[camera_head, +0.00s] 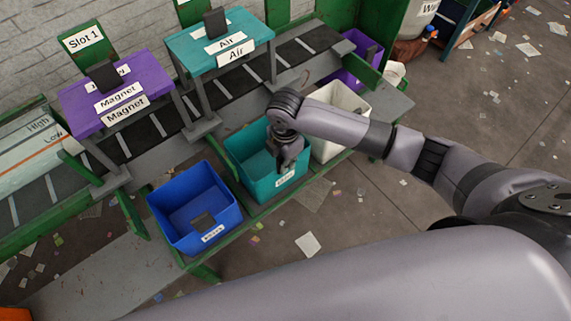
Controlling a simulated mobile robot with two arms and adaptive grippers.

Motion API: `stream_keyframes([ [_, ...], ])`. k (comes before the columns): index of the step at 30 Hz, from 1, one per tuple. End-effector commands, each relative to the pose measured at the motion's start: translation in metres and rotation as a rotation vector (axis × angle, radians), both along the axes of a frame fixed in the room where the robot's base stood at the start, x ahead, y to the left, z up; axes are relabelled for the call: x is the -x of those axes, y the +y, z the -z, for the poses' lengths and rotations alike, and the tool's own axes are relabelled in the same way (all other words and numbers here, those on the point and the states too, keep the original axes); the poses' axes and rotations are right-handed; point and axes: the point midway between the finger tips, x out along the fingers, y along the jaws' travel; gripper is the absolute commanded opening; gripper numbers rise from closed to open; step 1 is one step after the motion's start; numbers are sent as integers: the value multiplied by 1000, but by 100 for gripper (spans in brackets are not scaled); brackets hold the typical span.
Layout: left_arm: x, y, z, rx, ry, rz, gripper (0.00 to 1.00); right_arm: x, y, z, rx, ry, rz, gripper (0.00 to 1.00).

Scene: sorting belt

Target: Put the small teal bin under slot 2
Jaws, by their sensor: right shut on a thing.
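The teal bin (262,190) stands in a row of bins on the green-edged rack, between a blue bin and a white bin. It looks upright and has a white label on its near side. My right gripper (287,163) reaches down over it from the right and is shut on its near wall; the fingertips are partly hidden. The only readable slot sign is Slot 1 (83,39), at the left. A sign for slot 2 cannot be read. My left gripper is not in view.
A blue bin (222,205) holding a dark piece is close on the left, a white bin (355,101) close on the right. Behind stand the purple Magnet unit (80,103) and teal Air unit (205,50) over the belt (230,87). Paper scraps litter the floor.

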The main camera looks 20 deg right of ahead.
Motion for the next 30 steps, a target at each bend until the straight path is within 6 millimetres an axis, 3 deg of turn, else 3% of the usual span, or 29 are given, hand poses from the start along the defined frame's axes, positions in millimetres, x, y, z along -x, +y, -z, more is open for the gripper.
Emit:
stream_keyframes([
  [4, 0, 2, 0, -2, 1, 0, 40, 2, -1, 21, 2, 5, 1, 0],
  [15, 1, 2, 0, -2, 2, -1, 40, 2, -1, 25, 1, 3, 0, 0],
  [16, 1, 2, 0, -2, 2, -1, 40, 2, -1, 25, 2, 2, 0, 13],
  [24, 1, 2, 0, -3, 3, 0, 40, 2, -1, 25, 2, 2, 0, 31],
  [30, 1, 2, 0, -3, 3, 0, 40, 2, -1, 25, 2, 2, 0, 31],
])
